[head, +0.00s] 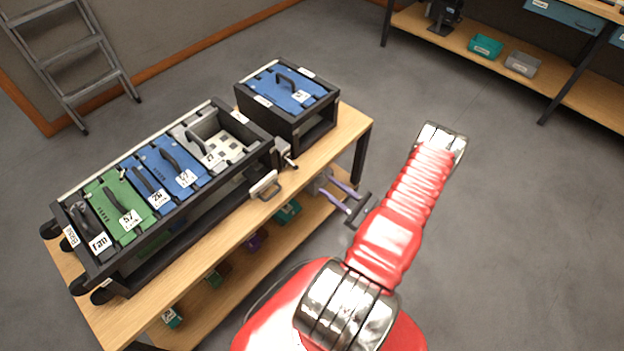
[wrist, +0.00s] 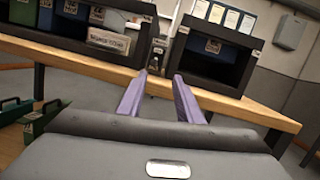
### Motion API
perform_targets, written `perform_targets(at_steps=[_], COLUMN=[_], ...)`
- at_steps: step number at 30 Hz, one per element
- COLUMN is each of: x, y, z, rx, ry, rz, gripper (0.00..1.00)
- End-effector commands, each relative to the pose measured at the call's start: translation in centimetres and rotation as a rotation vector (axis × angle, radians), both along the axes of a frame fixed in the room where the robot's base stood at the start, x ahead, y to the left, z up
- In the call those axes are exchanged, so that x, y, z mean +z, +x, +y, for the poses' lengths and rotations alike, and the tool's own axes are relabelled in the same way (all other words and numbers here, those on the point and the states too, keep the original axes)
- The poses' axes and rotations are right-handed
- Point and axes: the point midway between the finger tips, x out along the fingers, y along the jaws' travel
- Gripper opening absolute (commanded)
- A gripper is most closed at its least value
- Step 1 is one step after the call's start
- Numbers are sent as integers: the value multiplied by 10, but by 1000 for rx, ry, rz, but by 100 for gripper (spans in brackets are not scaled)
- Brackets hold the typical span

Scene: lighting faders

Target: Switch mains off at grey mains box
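A small grey box (head: 283,150) with a lever on its front stands on the bench at the right end of the long rack. It looks like the mains box, though I cannot read a label on it. It also shows in the wrist view (wrist: 160,52), just beyond and between my fingertips. The lever's exact position is too small to tell. My gripper (head: 323,181) has two purple fingers and is in front of the bench, apart from the box. In the wrist view my gripper (wrist: 160,75) is open, with nothing between the fingers.
The long black rack (head: 180,235) holds green, blue and grey modules. A second black rack (head: 285,122) with a blue module stands right of the grey box. A pale labelled plate (head: 265,185) is at the wooden bench's (head: 215,238) front edge. Open floor lies right.

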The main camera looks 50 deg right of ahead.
Motion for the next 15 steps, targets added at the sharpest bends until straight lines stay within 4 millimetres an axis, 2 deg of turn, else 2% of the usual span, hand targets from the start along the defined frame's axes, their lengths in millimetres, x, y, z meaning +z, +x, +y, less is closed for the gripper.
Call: perform_targets(at_steps=[5,9,15], x=[19,29,29], y=[-12,-21,-27], z=[1,14,38], rx=[-61,-119,-162], ry=[53,131,232], rz=[40,106,191], gripper=[33,33,33])
